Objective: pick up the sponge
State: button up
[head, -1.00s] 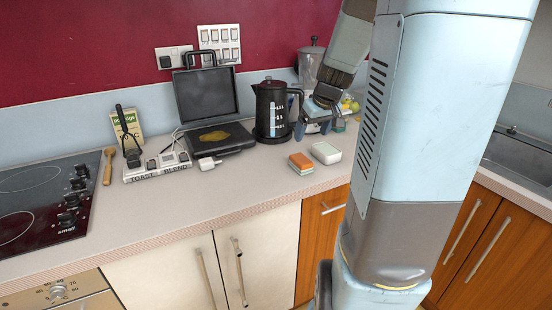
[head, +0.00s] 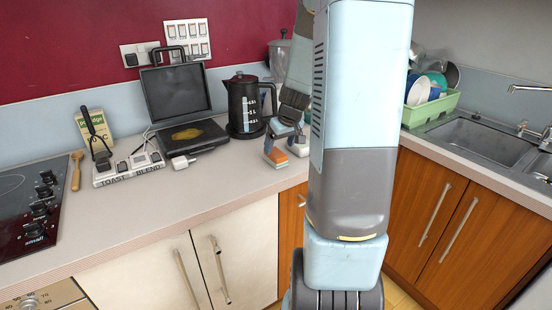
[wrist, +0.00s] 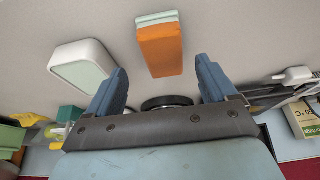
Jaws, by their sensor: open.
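The sponge, an orange block with a pale green layer, lies on the worktop near its front edge in the head view (head: 275,161). In the wrist view the sponge (wrist: 160,48) lies ahead of the gap between my fingers, roughly centred. My gripper (head: 285,144) is open, with blue fingers just above and beside the sponge in the head view. In the wrist view my gripper (wrist: 161,70) has nothing held between its fingers. The gripper partly covers the sponge's upper part in the head view.
A white, pale-green-faced block (wrist: 82,66) lies left of the sponge in the wrist view. A green dish rack (head: 430,108) is by the sink.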

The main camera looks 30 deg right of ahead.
aim_at(275, 152)
jog(key=shift+a+x, duration=0.15)
jog(key=shift+x, duration=1.15)
jog(key=shift+a+x, duration=0.1)
jog(key=shift+x, duration=1.2)
jog(key=shift+r, duration=0.1)
jog(key=shift+c, duration=0.5)
jog(key=c, duration=1)
jog(key=shift+w+r, duration=0.1)
jog(key=shift+r, duration=0.4)
notch_tip(275, 152, up, 2)
jog(key=shift+r, duration=0.25)
jog(key=s+r, duration=0.2)
jog(key=s+a+r, duration=0.1)
jog(key=s+r, duration=0.1)
jog(key=r, duration=0.1)
jog(key=shift+s+a, duration=0.1)
jog(key=shift+s, duration=0.1)
jog(key=shift+s+a+r, duration=0.45)
jog(key=shift+s+r, duration=0.3)
jog(key=shift+s, duration=0.8)
jog(key=shift+s+a+r, duration=0.45)
jog(key=shift+s+r, duration=0.3)
jog(key=shift+s, duration=0.8)
jog(key=shift+s+a+r, duration=0.45)
jog(key=shift+s+r, duration=0.3)
jog(key=shift+s, duration=0.75)
